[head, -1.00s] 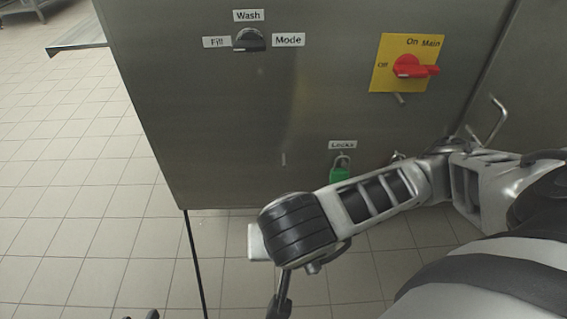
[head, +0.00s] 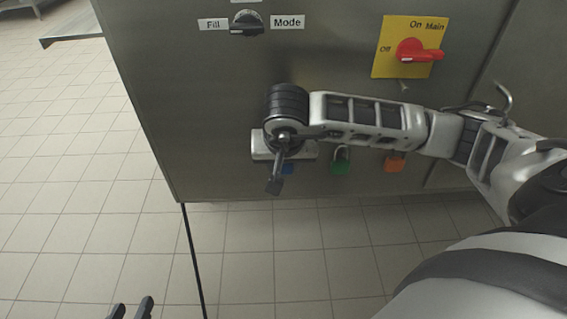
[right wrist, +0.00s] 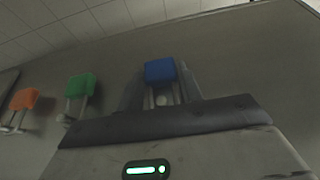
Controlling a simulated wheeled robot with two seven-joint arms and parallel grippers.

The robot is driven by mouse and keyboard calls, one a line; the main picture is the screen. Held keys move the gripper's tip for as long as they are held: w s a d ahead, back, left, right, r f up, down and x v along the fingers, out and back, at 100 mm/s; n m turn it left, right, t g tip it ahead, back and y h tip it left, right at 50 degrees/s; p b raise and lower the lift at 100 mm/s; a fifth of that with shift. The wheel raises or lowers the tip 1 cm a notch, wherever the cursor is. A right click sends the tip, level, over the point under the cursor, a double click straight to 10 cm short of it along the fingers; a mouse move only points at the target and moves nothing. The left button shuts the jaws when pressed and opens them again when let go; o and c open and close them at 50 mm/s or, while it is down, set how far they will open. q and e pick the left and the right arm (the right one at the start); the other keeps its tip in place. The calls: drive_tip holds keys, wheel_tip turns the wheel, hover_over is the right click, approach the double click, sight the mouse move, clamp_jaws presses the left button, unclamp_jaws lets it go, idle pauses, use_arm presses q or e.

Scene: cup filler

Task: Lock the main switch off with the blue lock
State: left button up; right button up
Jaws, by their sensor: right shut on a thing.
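The blue lock (head: 287,168) hangs at the left of the row of locks on the steel panel, mostly hidden by my right gripper (head: 278,174) in the head view. In the right wrist view the blue lock (right wrist: 160,70) sits between the fingers, which are shut on it. The main switch is a red handle (head: 418,52) on a yellow plate (head: 390,32). The handle lies level, in line with the Off mark at its left. A small metal piece (head: 404,86) shows below the plate. My left gripper (head: 131,309) is open and empty at the bottom left, partly out of frame.
A green lock (head: 340,164) and an orange lock (head: 394,163) hang right of the blue one. A black mode knob (head: 246,22) is at the upper left of the panel. My right forearm crosses below the switch.

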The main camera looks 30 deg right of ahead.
drive_tip(key=shift+w+f, duration=0.1)
drive_tip(key=shift+f, duration=0.25)
drive_tip(key=o, duration=1)
drive_tip(key=shift+r, duration=0.1)
drive_tip(key=shift+o, duration=0.2)
drive_tip(key=shift+r, duration=0.1)
